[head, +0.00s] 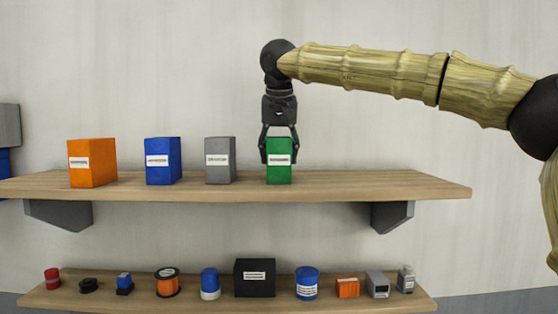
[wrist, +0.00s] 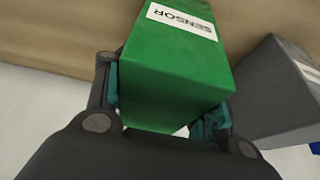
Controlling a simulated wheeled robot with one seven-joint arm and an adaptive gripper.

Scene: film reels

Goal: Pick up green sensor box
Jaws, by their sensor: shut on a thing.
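The green sensor box (head: 279,172) stands upright at the right of the row on the upper wooden shelf, its white label facing out. My gripper (head: 279,158) comes straight down over it, one finger on each side, and is shut on its upper part. In the wrist view the green box (wrist: 175,75) fills the middle, with the word SENSOR on its label. My gripper's fingers (wrist: 165,105) press on both sides of it. The box's base appears to rest on the shelf.
On the upper shelf (head: 400,186), a grey box (head: 220,161) stands close to the left of the green one, then a blue box (head: 163,161) and an orange box (head: 92,163). The shelf is clear to the right. A lower shelf (head: 75,299) holds several small items.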

